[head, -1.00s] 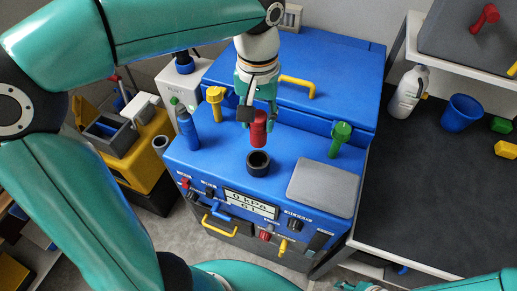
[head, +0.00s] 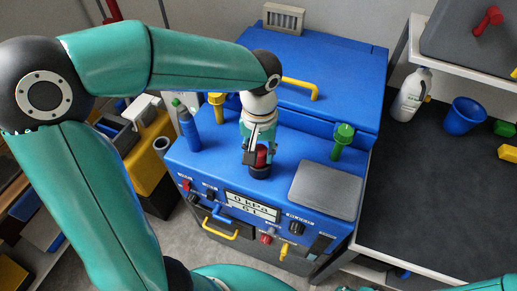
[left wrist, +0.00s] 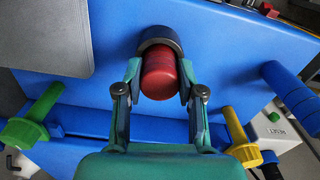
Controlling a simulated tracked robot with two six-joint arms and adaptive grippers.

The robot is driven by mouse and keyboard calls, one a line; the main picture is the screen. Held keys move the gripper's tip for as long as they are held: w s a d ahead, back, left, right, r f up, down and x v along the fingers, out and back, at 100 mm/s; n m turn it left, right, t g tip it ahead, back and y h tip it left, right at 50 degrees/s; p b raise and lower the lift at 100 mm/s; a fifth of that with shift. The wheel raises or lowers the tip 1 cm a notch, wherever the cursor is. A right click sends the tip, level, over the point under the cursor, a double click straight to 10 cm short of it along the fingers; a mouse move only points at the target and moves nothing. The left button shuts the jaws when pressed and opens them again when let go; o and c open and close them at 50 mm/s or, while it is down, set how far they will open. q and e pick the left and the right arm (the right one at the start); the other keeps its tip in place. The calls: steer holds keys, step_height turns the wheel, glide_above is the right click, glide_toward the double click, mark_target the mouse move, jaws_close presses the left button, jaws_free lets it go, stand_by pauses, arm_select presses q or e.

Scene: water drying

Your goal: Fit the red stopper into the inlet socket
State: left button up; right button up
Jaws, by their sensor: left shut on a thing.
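The red stopper (head: 262,153) is held upright between the fingers of my left gripper (head: 259,158). Its lower end is at the dark round inlet socket (head: 260,172) on top of the blue machine. In the left wrist view the stopper (left wrist: 158,80) sits between the two fingertips (left wrist: 158,88), with the dark socket ring (left wrist: 158,38) around its far end. The fingers hide part of the socket, so how deep the stopper sits cannot be told. My right gripper is not in view.
A green-topped post (head: 342,140), a grey pad (head: 326,190), a blue cylinder (head: 188,131) and a yellow-topped post (head: 216,106) stand around the socket. A pressure display (head: 252,206) is on the front. A dark table (head: 440,190) lies to the right.

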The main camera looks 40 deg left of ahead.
arm_select(q)
steer(key=shift+f, duration=0.1)
steer(key=o, duration=1.2)
steer(key=shift+c, duration=0.2)
step_height(320, 180, up, 12)
steer(key=p, duration=0.1)
